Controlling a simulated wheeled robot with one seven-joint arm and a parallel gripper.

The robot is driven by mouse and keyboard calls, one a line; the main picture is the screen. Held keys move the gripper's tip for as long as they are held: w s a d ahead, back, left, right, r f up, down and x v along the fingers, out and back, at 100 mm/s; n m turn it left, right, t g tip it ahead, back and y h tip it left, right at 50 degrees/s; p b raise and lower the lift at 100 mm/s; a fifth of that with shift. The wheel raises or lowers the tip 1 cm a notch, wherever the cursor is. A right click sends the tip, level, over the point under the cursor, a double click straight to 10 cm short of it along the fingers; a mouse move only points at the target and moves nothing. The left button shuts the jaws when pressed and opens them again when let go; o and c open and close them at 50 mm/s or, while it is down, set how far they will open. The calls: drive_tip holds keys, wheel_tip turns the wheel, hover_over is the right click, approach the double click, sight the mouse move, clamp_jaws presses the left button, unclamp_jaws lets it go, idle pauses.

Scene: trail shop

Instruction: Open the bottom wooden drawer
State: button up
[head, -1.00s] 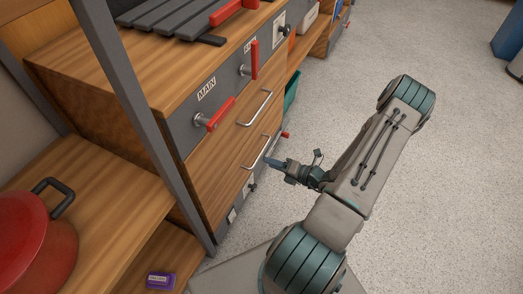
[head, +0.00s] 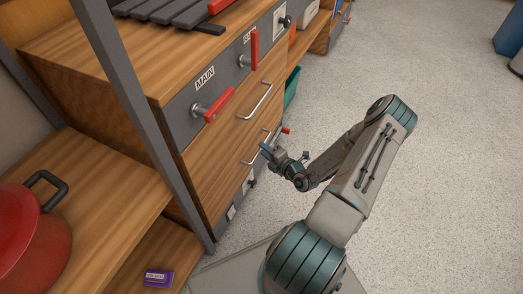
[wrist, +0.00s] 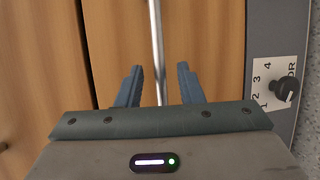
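The bottom wooden drawer (head: 222,182) sits below a top wooden drawer (head: 231,132) in the wooden cabinet. Its front looks flush, so it appears closed. Its metal bar handle (head: 247,160) is partly hidden by my gripper (head: 265,148) in the head view. In the wrist view, the handle (wrist: 157,50) runs upright between the two fingers of my gripper (wrist: 159,86). The fingers are spread apart, with a gap on each side of the bar. Contact with the bar does not show.
A grey panel with red levers (head: 213,106) is above the drawers. A numbered dial (wrist: 287,88) is on the grey panel beside the drawer front in the wrist view. A grey post (head: 140,110) stands at the left, near a red pot (head: 30,235).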

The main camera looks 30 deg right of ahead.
drive_tip(key=shift+b+x, duration=0.35)
drive_tip(key=shift+x, duration=1.05)
